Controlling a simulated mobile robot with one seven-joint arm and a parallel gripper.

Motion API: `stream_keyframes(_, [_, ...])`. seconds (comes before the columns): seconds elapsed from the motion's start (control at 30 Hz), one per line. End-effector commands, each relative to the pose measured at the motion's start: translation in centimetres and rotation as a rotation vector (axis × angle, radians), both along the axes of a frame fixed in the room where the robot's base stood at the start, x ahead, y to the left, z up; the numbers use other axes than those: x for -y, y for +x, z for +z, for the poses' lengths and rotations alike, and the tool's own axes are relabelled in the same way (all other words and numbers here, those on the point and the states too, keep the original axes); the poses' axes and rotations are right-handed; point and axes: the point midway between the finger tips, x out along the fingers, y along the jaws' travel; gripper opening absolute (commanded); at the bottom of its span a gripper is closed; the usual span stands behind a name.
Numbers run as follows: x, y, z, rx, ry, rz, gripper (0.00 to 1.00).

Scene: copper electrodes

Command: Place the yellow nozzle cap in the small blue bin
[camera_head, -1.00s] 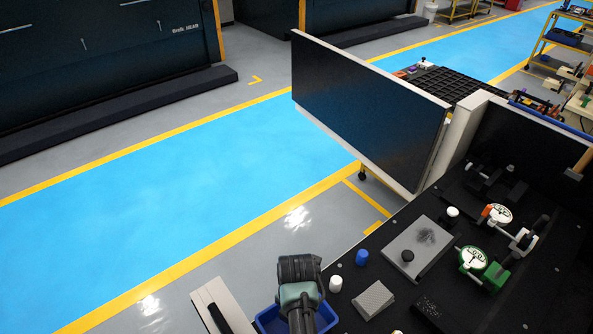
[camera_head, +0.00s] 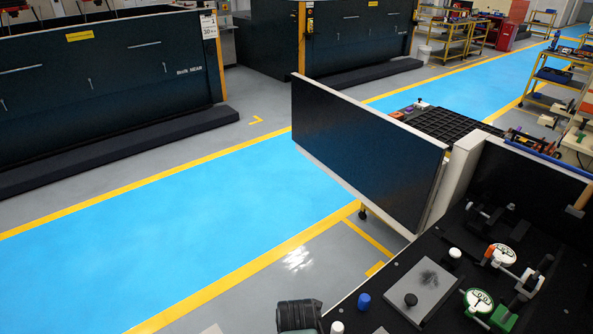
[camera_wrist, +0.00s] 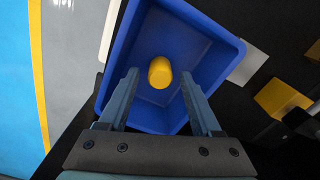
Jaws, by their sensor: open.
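The yellow nozzle cap (camera_wrist: 160,72) shows in the wrist view within the outline of the small blue bin (camera_wrist: 222,32). It appears to lie on the bin's floor, though its exact height is hard to tell. My gripper (camera_wrist: 160,77) is open above the bin, with one finger on each side of the cap and a gap to both. In the head view only a dark part of my arm shows at the bottom edge; the bin and the yellow cap are out of that view.
A blue cap (camera_head: 364,300) and a white cap (camera_head: 337,327) stand on the black worktop. A grey plate (camera_head: 428,293) and dial gauges (camera_head: 478,300) are to their right. A dark upright panel (camera_head: 365,150) stands behind. A yellow block (camera_wrist: 280,98) lies right of the bin.

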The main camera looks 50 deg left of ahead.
Motion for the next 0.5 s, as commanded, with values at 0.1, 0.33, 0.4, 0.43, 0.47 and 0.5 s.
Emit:
stream_keyframes(0.1, [-0.1,0.1,1.9,0.003,0.004,0.0,0.65])
stream_keyframes(0.33, [-0.1,0.2,6.8,0.005,0.003,0.0,0.65])
stream_keyframes(0.4, [-0.1,0.1,8.1,0.005,0.003,0.0,0.65])
stream_keyframes(0.43, [0.0,0.1,8.6,0.006,0.002,0.001,0.65])
stream_keyframes(0.47, [-0.1,0.1,9.1,0.005,0.002,0.0,0.65])
stream_keyframes(0.5, [-0.1,0.1,9.7,0.003,0.003,0.001,0.65])
